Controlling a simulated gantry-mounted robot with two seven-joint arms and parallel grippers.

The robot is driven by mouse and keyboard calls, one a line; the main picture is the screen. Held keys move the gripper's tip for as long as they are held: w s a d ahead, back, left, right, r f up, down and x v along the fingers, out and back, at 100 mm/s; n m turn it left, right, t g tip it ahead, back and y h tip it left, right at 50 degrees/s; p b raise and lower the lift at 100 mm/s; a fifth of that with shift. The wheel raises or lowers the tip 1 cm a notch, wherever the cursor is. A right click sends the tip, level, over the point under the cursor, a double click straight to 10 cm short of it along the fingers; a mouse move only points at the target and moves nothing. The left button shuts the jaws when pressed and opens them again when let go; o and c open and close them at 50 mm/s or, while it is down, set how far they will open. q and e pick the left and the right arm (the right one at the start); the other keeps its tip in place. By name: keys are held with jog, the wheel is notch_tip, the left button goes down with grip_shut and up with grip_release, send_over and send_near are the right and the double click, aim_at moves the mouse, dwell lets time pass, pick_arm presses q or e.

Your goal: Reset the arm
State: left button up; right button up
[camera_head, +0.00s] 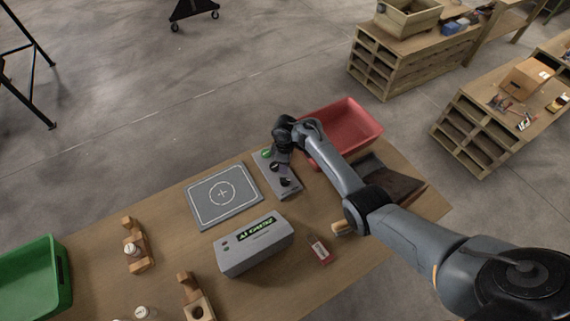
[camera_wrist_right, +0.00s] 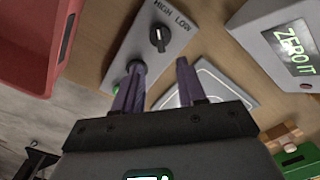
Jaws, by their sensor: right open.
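My right arm reaches in from the right in the head view, and its dark gripper (camera_head: 282,138) hangs over the far end of a grey control panel (camera_head: 288,188). In the right wrist view the gripper (camera_wrist_right: 158,80) is open, with its two purple-grey fingers apart and nothing between them. The control panel also shows there (camera_wrist_right: 134,52), with a black knob (camera_wrist_right: 159,40) marked HIGH LOW. A green button (camera_head: 266,153) is on the panel's far end. One finger overlaps the button area in the wrist view; I cannot tell whether it touches. My left gripper is not in view.
A red bin (camera_head: 350,128) stands just behind the panel. A grey plate with a circle and cross (camera_head: 205,214) and a grey display box (camera_head: 262,254) lie beside it. A red-labelled item (camera_head: 320,252), wooden holders (camera_head: 141,262) and a green bin (camera_head: 62,285) are also near.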

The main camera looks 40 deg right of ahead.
jog(key=shift+s, duration=0.1)
jog(key=s+a+r+m+t+h+p, duration=0.1)
jog(key=s+a+p, duration=0.15)
jog(key=s, duration=0.45)
jog(key=s+a+r+m+t+h+p, duration=0.1)
jog(key=s+a, duration=0.2)
jog(key=s, duration=0.4)
jog(key=s+a+r+m+y+p, duration=0.1)
jog(key=s+a+r, duration=0.3)
jog(key=s+r, duration=0.3)
jog(key=s+a+r+m+t+y+p, duration=0.1)
jog(key=s+a+r+m, duration=0.1)
jog(key=s+a+r, duration=0.2)
jog(key=s+r, duration=0.3)
jog(key=s, duration=0.2)
jog(key=shift+s+a+t+p, duration=0.3)
jog(key=shift+s+a, duration=0.05)
jog(key=shift+s, duration=0.05)
jog(key=shift+r, duration=0.1)
